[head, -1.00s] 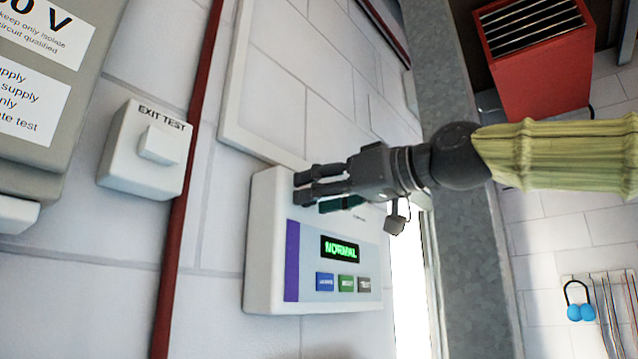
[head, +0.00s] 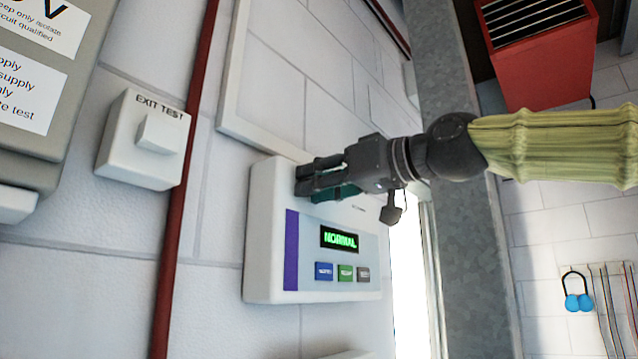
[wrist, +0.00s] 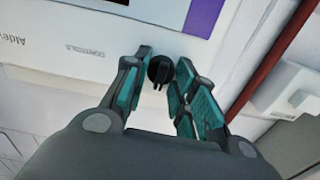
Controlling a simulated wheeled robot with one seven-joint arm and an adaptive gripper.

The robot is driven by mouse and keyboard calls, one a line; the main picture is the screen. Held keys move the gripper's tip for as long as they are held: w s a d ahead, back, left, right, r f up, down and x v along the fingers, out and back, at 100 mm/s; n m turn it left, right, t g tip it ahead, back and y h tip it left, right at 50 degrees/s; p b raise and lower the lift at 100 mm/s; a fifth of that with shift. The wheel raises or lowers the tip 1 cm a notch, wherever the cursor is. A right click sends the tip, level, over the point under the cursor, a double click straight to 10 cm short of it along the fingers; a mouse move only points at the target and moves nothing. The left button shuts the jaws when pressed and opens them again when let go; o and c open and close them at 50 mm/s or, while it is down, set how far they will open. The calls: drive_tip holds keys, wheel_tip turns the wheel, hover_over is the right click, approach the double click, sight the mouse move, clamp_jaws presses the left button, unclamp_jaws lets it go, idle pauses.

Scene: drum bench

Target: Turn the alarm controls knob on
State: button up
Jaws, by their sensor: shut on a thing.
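The alarm panel (head: 265,235) is a white box on the wall with a purple stripe, a green NORMAL display (head: 339,239) and small coloured buttons (head: 345,273). In the wrist view, the small round black knob (wrist: 159,71) sits on the panel face beside the word CONTROLS. My gripper (head: 303,181) is at the panel's upper part, and its fingers hide the knob in the head view. In the wrist view, my gripper's teal-padded fingers (wrist: 160,80) are shut on the knob, one on each side of it.
An EXIT TEST box (head: 143,140) and a red vertical pipe (head: 185,185) are to the left of the panel. A white wall frame (head: 262,145) is just above it. A grey metal column (head: 465,215) stands to the right, behind my arm.

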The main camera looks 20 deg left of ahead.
drive_tip(key=shift+w+f+m+b, duration=0.1)
drive_tip(key=shift+m+b, duration=0.4)
drive_tip(key=shift+m, duration=3.6)
drive_tip(key=shift+w+f+m+b, duration=0.1)
drive_tip(key=shift+m+b, duration=0.4)
drive_tip(key=shift+m, duration=3.6)
drive_tip(key=o, duration=1)
drive_tip(key=shift+s+d, duration=0.1)
drive_tip(key=shift+d, duration=0.1)
